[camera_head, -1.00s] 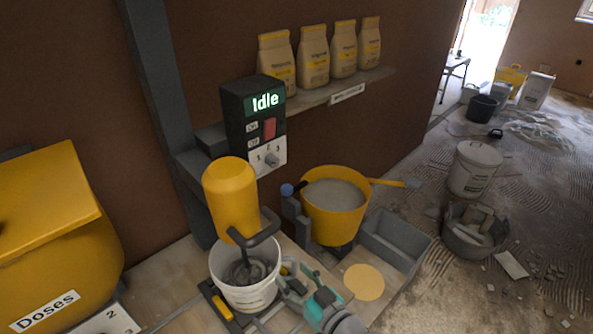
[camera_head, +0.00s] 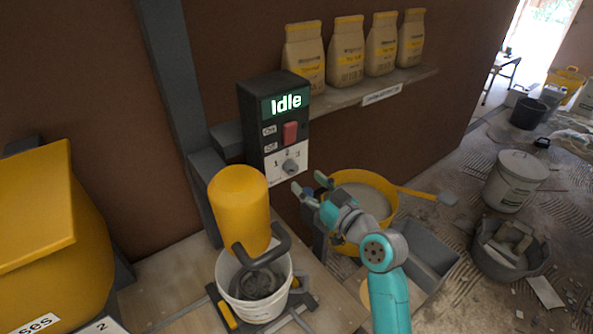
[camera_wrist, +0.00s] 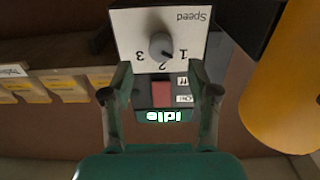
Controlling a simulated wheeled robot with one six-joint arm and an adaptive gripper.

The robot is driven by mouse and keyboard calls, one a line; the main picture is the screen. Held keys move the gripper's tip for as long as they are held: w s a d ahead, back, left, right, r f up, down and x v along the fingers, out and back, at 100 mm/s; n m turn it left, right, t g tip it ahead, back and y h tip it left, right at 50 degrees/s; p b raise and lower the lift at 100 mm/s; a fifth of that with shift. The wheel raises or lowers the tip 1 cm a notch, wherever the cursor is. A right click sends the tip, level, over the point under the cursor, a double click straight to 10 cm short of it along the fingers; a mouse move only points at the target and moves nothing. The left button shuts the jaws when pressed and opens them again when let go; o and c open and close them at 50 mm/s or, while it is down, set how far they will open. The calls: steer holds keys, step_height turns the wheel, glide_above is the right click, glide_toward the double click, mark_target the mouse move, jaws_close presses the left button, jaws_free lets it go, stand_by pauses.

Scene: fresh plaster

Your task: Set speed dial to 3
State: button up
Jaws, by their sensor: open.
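The speed dial (camera_head: 290,166) is a small grey knob on a white plate marked 1, 2 and 3, low on the dark control box (camera_head: 256,128). In the wrist view, which is upside down, the dial (camera_wrist: 161,46) is near top centre, under the word Speed. My gripper (camera_head: 309,184) is open and empty, just below and right of the dial in the head view. In the wrist view, my gripper's fingers (camera_wrist: 160,75) are spread on either side of the dial's line, apart from it.
A red switch (camera_head: 290,132) sits above the dial, under a screen (camera_head: 286,103) reading Idle. A yellow mixer (camera_head: 240,205) stands over a white bucket (camera_head: 279,299) at left. A yellow tub (camera_head: 349,179) is behind my arm. Paper bags (camera_head: 345,50) line the shelf.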

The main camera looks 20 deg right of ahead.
mark_target(294, 171)
steer(key=shift+x, duration=3.1)
jaws_close()
